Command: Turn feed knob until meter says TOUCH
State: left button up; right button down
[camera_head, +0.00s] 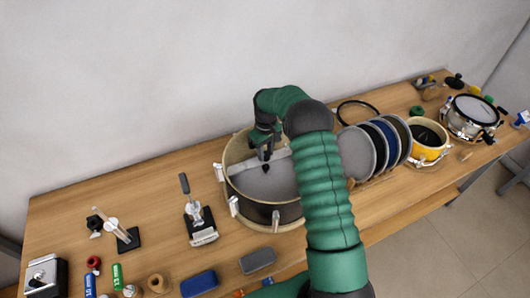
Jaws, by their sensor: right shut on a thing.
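My right gripper (265,148) points down over a large open drum shell (270,213) in the middle of the bench. It is shut at a pale bar (240,166) that lies across the drum. A small dark piece (266,168) shows just below the fingertips; the feed knob itself is too small and covered to make out. The grey mesh pad (258,184) shows inside the drum. No meter reading can be read. My left gripper is not in view.
Several round pads (356,153) stand in a rack right of my right arm. A clamp-like stand (198,220), a black-based stand (120,235) and a metal-topped box (44,276) are at left. Blue (199,284) and grey (258,260) blocks lie in front.

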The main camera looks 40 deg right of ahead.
aim_at(266, 153)
jog(key=shift+s+f+m, duration=0.2)
jog(key=shift+m, duration=0.6)
jog(key=c, duration=1.1)
grip_release()
jog(key=shift+o, duration=0.2)
jog(key=shift+d, duration=0.1)
jog(key=shift+w+r, duration=0.15)
jog(key=shift+r, duration=0.05)
jog(key=shift+r, duration=0.35)
notch_tip(266, 153, up, 16)
jog(key=b, duration=0.2)
jog(key=shift+f, duration=0.15)
